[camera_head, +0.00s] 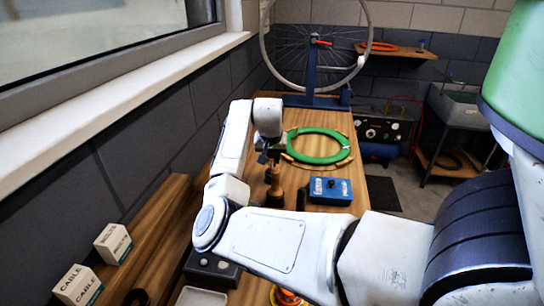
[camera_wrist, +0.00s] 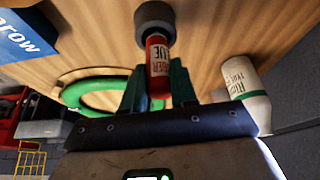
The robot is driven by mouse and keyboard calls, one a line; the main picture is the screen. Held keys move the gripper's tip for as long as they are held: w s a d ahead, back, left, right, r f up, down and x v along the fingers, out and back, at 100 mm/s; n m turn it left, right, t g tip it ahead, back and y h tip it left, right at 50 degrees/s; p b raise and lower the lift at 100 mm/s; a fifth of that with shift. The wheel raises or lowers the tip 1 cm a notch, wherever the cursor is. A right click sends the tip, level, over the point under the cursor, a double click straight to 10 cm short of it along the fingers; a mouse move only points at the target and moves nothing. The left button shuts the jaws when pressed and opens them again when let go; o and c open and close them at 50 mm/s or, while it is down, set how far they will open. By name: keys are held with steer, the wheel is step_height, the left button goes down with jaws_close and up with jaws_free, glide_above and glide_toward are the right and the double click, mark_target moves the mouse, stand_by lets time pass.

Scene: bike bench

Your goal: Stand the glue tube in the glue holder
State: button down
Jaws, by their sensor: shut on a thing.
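The red glue tube (camera_wrist: 158,62), with a pale label, is between the green fingers of my gripper (camera_wrist: 158,85) in the wrist view. My gripper is shut on it.
A blue box (camera_head: 330,190) and a green ring (camera_head: 320,147) lie on the bench (camera_head: 355,215). A white bottle (camera_wrist: 245,95) is close on the wrist view's right. A wheel stand (camera_head: 312,80) is at the back.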

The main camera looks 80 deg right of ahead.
steer(key=shift+f+b, duration=0.4)
steer(key=shift+f, duration=0.8)
steer(key=c, duration=0.8)
jaws_free()
steer(key=shift+r, duration=0.1)
steer(key=v, duration=1)
steer(key=shift+r, duration=0.35)
steer(key=shift+a, duration=0.15)
